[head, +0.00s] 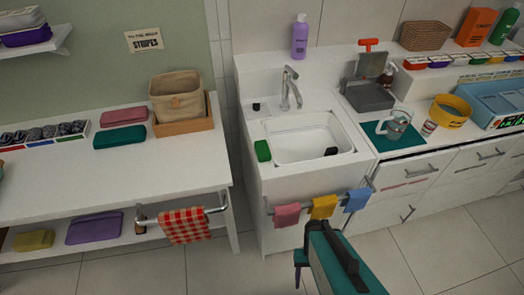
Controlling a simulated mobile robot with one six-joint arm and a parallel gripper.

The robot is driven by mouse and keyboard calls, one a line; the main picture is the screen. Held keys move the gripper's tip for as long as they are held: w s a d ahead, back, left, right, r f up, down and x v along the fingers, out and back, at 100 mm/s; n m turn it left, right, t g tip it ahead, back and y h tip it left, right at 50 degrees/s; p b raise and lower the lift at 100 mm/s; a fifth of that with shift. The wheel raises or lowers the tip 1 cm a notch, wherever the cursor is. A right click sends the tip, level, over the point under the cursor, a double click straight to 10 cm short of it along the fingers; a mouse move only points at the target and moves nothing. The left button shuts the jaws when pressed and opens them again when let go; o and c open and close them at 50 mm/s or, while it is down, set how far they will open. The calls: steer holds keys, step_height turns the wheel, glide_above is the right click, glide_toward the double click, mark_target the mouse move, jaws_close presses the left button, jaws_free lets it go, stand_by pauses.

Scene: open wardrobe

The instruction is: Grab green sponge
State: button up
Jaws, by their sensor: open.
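A small green sponge (262,151) lies on the left front rim of the white sink (270,180). My gripper (304,245) is at the bottom centre, in front of the sink cabinet and below the hanging cloths. It is open, and nothing shows between its fingers. It is well apart from the sponge, lower in the picture and to the right of it. My arm hides part of the floor and the cabinet's lower front.
Pink, yellow and blue cloths (323,206) hang on a rail at the sink front. The faucet (290,88) stands behind the basin, with a purple bottle (300,37) further back. A dark object (331,151) sits at the basin's right. A white table (60,190) stands left.

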steer(key=f+b, duration=0.4)
steer(key=b, duration=0.1)
steer(key=shift+s+f, duration=0.25)
steer(key=shift+f, duration=0.15)
steer(key=c, duration=0.7)
steer(key=shift+o, duration=0.2)
steer(key=shift+d, duration=0.1)
